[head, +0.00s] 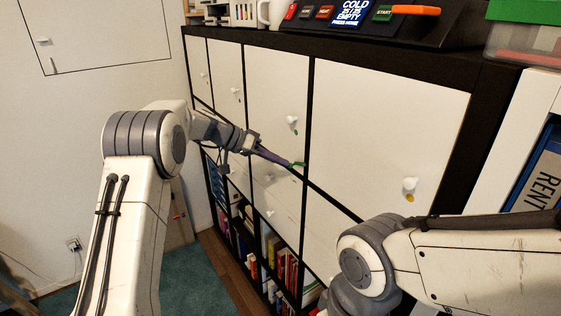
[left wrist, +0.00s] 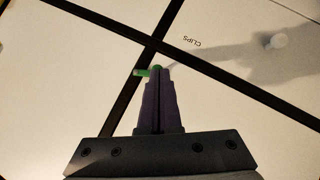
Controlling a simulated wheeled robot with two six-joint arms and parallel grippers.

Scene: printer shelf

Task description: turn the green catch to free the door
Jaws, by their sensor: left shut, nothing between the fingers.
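The green catch (head: 299,164) is small and sits on the dark shelf frame near where the bars between the white doors cross. In the left wrist view the green catch (left wrist: 141,72) lies across a black bar, close to the crossing. My left gripper (head: 288,162) is shut and empty, its purple fingers reaching to the catch. In the left wrist view my left gripper's fingertips (left wrist: 160,70) overlap the catch's right end; I cannot tell whether they touch it. My right arm shows at the lower right, but its gripper is out of view.
White doors with round knobs fill the dark shelf (head: 480,85). One door (left wrist: 235,60) is marked CLIPS. A knob (head: 409,184) has a yellow dot below it. Books (head: 284,265) stand in the lower open compartments. A control panel (head: 350,14) and a mug (head: 271,13) are on top.

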